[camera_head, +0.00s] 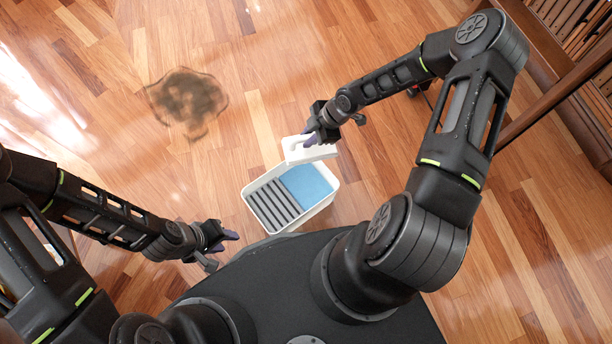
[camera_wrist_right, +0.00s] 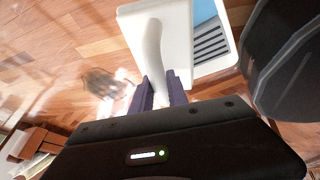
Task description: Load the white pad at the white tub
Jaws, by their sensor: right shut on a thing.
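The white tub (camera_head: 250,213) stands on the wooden floor in front of my base. It has a dark slatted rack (camera_head: 272,205) in its left part and blue water (camera_head: 305,186) in its right part. My right gripper (camera_head: 309,140) is shut on the handle of the white pad (camera_head: 297,154) and holds it at the tub's far edge, over or close to the water side. In the right wrist view the pad (camera_wrist_right: 180,60) and its handle (camera_wrist_right: 153,50) sit between my fingers, with part of the tub behind. My left gripper (camera_head: 232,236) is to the left of the tub, apart from it, and looks empty.
A dark brown stain (camera_head: 188,101) marks the floor up and left of the tub. Wooden shelves with books (camera_head: 575,30) and a dark rail (camera_head: 545,105) stand at the right. The floor around the stain is clear.

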